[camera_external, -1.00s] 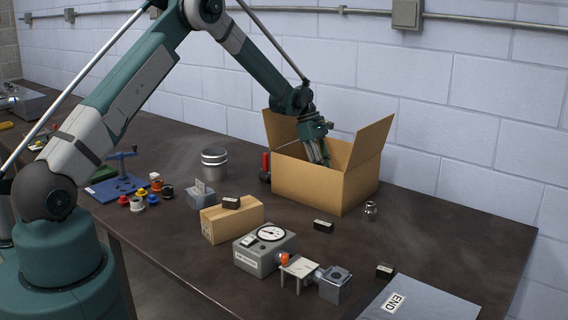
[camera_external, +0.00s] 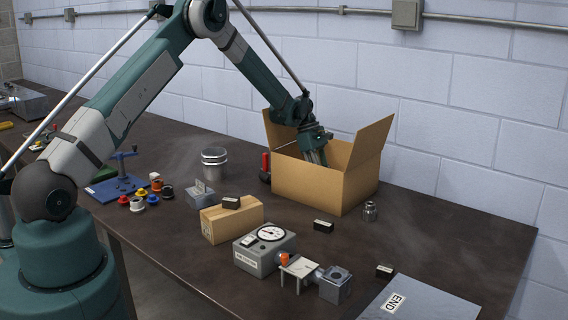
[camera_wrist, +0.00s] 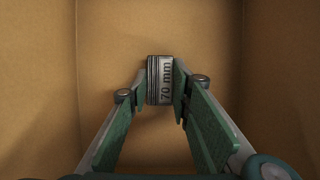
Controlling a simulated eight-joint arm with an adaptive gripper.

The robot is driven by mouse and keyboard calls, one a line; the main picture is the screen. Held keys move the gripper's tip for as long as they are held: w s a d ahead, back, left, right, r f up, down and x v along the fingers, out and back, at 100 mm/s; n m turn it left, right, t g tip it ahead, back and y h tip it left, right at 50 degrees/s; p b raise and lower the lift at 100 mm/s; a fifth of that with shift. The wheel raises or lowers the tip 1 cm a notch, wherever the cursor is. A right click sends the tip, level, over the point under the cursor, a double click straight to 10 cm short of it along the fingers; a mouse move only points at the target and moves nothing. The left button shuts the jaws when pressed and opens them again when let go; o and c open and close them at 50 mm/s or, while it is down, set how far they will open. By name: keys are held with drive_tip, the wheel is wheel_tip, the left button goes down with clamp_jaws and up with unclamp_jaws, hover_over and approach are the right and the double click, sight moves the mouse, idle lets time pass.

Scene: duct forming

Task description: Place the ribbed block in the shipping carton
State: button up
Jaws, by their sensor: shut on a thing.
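The shipping carton (camera_external: 318,187) stands open on the workbench near the wall, its flaps raised. My gripper (camera_external: 316,160) reaches down into it from above, and the fingertips are hidden behind the carton's front wall in the external view. In the wrist view my gripper (camera_wrist: 163,92) is shut on the ribbed block (camera_wrist: 160,80), a small grey metal piece with ridges on its left side and "70 mm" on its face. Brown carton walls and floor surround it. I cannot tell whether the block touches the carton floor.
A smaller closed cardboard box (camera_external: 231,218), a gauge unit (camera_external: 265,250) and a metal can (camera_external: 214,163) stand in front and left of the carton. A small metal weight (camera_external: 370,211) is close on its right.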

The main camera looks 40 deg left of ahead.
drive_tip(key=o, duration=1.1)
drive_tip(key=shift+r, duration=0.1)
drive_tip(key=v, duration=1.2)
drive_tip(key=shift+r, duration=0.1)
